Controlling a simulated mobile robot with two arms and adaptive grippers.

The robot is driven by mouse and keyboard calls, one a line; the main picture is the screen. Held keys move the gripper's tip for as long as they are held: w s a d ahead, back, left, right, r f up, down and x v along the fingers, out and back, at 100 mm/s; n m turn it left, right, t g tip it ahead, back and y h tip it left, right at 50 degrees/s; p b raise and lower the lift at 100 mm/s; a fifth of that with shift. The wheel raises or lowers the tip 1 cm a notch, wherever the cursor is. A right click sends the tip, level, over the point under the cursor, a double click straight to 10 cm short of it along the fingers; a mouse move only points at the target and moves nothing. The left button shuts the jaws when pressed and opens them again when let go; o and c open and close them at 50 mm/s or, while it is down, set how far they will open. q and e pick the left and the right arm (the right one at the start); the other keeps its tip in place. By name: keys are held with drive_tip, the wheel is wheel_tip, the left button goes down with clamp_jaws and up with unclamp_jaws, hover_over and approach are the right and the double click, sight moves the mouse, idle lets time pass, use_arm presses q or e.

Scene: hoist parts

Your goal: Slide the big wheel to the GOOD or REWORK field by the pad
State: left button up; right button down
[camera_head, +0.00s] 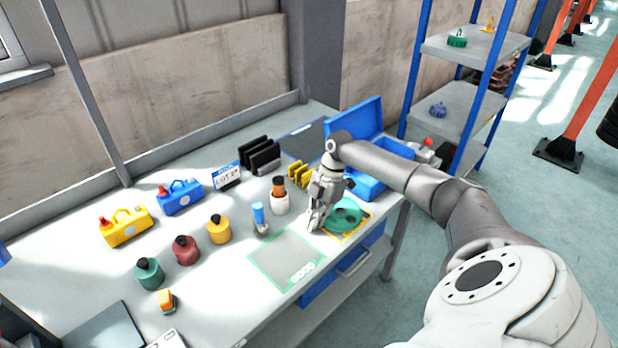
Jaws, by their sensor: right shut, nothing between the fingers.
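The big wheel, a flat green disc (347,210), lies on a yellow-outlined field (351,236) at the table's right end. Left of it is a grey, green-outlined field (281,258), empty, with a pale label too small to read surely. My right gripper (314,226) is shut and empty, pointing down at the wheel's left side, between the wheel and the green-outlined field. I cannot tell whether its fingertips touch the wheel. The gripper and wrist hide part of the wheel's left edge. I cannot make out the pad for certain. My left gripper is not in view.
A white container with an orange and dark top (279,200) and a blue-capped bottle (259,218) stand left of my right gripper. Yellow holders (296,173) and an open blue case (357,119) are behind. Several coloured bottles stand farther left.

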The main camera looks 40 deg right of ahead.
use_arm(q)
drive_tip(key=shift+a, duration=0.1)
use_arm(e)
drive_tip(key=shift+a+p, duration=0.35)
drive_tip(key=a, duration=0.1)
drive_tip(key=p, duration=0.1)
drive_tip(key=a, duration=0.1)
drive_tip(key=shift+w+a+r+p, duration=0.1)
drive_tip(key=shift+a+r+p, duration=0.15)
drive_tip(key=shift+a+p, duration=0.15)
drive_tip(key=shift+r, duration=0.2)
use_arm(q)
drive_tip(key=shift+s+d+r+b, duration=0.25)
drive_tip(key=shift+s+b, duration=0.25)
drive_tip(key=shift+b, duration=0.5)
use_arm(e)
drive_tip(key=v, duration=0.9)
